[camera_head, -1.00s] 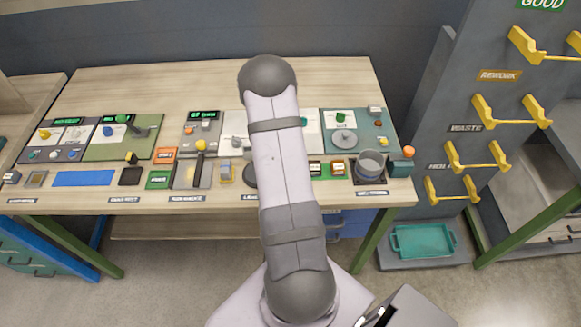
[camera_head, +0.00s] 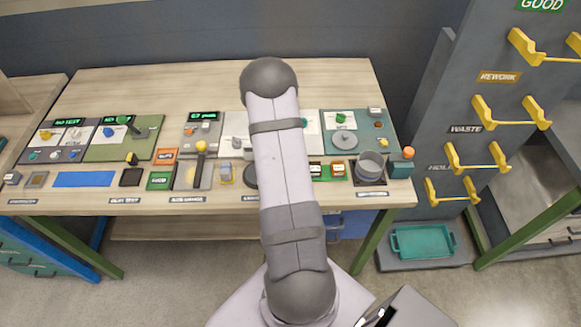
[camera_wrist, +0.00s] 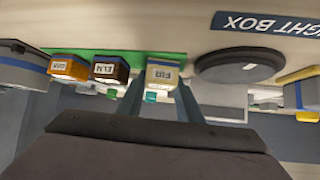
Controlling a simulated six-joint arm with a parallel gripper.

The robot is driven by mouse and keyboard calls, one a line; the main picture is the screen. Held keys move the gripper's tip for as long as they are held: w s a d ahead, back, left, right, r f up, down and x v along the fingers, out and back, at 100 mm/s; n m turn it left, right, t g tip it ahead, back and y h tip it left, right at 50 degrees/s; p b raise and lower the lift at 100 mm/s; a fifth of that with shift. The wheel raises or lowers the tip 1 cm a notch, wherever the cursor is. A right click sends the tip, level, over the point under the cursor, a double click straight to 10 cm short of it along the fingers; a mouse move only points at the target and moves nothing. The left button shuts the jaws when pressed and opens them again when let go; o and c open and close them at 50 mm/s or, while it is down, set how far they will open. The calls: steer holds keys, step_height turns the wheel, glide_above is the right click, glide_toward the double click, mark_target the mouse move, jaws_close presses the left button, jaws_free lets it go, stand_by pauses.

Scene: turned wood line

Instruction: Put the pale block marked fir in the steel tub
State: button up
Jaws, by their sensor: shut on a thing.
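The pale block marked FIR (camera_wrist: 164,74) stands between the two fingers of my gripper (camera_wrist: 161,84) in the wrist view, its label upside down. My gripper is shut on it. The block is still at the green strip (camera_wrist: 216,58), and I cannot tell whether it is lifted. In the head view my arm hides the gripper and this block. The steel tub (camera_head: 370,161) is a round grey vessel on a dark pad at the bench's right front. A grey round wall, likely the tub (camera_wrist: 20,72), shows at the wrist view's left edge.
A dark block marked ELM (camera_wrist: 110,69) and an orange-brown block (camera_wrist: 68,68) stand in the same row, between the fir block and the tub. A dark round disc (camera_wrist: 238,65) lies on the other side. An orange knob (camera_head: 408,152) stands right of the tub.

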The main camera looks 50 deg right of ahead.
steer(key=shift+r, duration=0.15)
steer(key=shift+r+b, duration=0.5)
steer(key=shift+r, duration=4.3)
steer(key=shift+w+a+f+y, duration=0.15)
steer(key=shift+w+a+y, duration=0.15)
steer(key=shift+w+a, duration=0.25)
steer(key=w+a+n+t+y, duration=0.2)
steer(key=w+a+n+y, duration=0.2)
steer(key=a, duration=1.1)
steer(key=w+a+r+n+t+y, duration=0.1)
steer(key=w+a+n+y, duration=0.3)
steer(key=a, duration=1.1)
steer(key=w+n+t, duration=0.1)
steer(key=w+n, duration=0.2)
steer(key=w, duration=0.1)
steer(key=shift+r+t, duration=0.15)
steer(key=shift+t, duration=0.15)
